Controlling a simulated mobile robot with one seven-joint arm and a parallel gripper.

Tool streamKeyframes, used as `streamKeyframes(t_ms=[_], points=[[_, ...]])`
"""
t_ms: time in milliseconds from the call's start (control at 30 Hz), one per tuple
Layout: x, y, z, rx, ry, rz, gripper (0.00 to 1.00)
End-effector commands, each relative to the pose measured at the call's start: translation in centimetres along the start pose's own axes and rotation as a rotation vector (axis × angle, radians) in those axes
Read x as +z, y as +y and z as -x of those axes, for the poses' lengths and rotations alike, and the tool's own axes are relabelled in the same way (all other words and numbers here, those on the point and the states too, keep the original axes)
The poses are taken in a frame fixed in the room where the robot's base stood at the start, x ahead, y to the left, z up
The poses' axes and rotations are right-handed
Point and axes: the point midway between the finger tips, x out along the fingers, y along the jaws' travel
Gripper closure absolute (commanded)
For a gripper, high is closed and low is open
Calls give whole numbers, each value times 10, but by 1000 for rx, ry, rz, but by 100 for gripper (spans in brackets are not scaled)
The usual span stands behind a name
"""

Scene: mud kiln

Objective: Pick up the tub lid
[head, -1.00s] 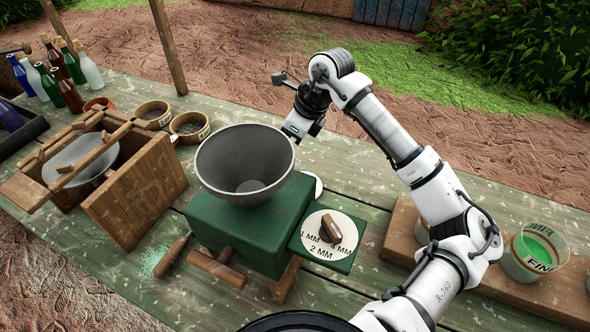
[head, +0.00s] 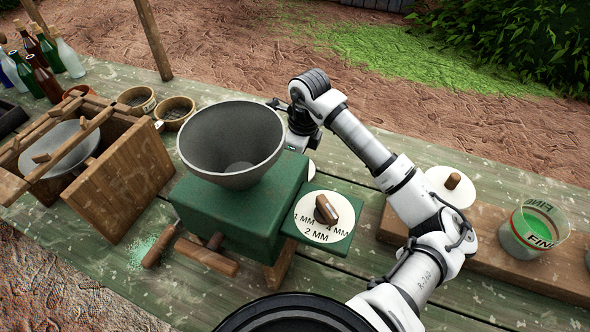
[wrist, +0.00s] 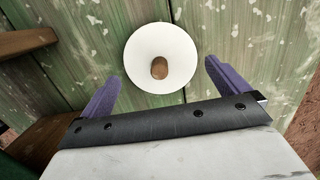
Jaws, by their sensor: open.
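The tub lid (wrist: 142,58) is a white disc with a brown wooden knob. In the wrist view it lies on the green boards, just beyond and between the fingers. My gripper (wrist: 162,73) is open, its two purple fingers apart with nothing between them but the view of the lid. In the head view a white edge (head: 311,169) shows behind the green mill, probably this same lid, mostly hidden. The gripper's fingers are hidden there behind the mill's hopper. Another white disc with a wooden knob (head: 450,187) sits at the wooden plank, partly behind my arm.
The green mill (head: 235,215) with its grey hopper (head: 232,140) stands close beside the gripper. A tub of green powder (head: 533,235) stands on the wooden plank (head: 490,255). A wooden box (head: 122,195), small sieves and several bottles are at left.

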Motion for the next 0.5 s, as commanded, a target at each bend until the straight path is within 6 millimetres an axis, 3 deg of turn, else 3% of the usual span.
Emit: streamKeyframes(t_ms=[100, 200, 467, 500], points=[[1, 1, -21, 3, -2, -1, 0], [1, 1, -29, 1, -1, -1, 0], [2, 0, -30, 0, -1, 0, 0], [2, 0, -30, 0, -1, 0, 4]])
